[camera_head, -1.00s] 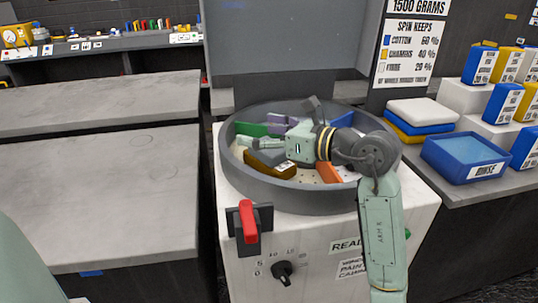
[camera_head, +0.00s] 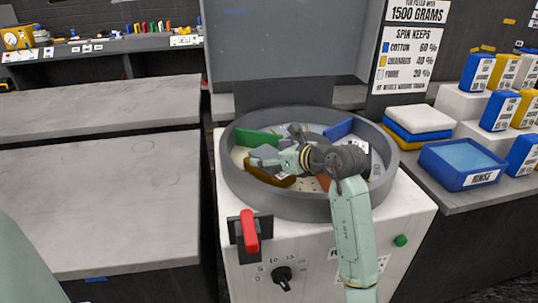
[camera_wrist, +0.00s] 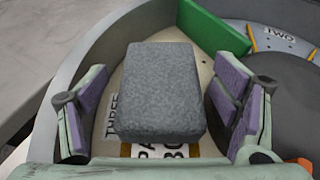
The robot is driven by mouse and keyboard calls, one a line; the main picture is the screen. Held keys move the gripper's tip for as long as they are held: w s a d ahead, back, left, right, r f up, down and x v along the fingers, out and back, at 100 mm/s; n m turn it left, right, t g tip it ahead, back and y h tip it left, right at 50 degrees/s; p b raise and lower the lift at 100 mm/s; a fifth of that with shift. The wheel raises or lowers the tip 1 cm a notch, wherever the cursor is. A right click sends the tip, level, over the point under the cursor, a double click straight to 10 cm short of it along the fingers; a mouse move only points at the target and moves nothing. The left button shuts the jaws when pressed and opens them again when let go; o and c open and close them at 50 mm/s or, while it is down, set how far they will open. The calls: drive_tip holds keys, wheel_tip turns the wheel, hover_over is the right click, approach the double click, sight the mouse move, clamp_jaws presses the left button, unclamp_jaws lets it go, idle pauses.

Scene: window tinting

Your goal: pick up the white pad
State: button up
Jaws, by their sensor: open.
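A white pad (camera_head: 418,118) lies on top of a blue and yellow stack on the right counter in the head view, away from my gripper. My gripper (camera_head: 266,158) is low inside the round grey drum (camera_head: 275,203). In the wrist view my gripper (camera_wrist: 158,112) is open, with purple-padded fingers on the left and right of a grey, rough-faced block (camera_wrist: 160,90). Gaps show on both sides of this block. It looks grey, not white, and lies over a label partly reading "PA" and "BO". In the head view my gripper mostly hides it.
The drum also holds a green block (camera_head: 258,138), a blue block (camera_head: 338,130) and a brown block (camera_head: 265,174). A blue rinse tub (camera_head: 462,165) and several boxed pads stand on the right. The grey tables at left are clear.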

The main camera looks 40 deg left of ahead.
sight(270, 154)
drive_tip(key=shift+w+a+f, duration=0.1)
drive_tip(key=shift+a+f, duration=0.1)
drive_tip(key=shift+a, duration=0.25)
drive_tip(key=c, duration=1.3)
drive_tip(key=shift+r, duration=0.1)
wheel_tip(270, 154, up, 10)
drive_tip(key=shift+f+b, duration=0.1)
drive_tip(key=shift+b, duration=0.8)
drive_tip(key=shift+d, duration=0.1)
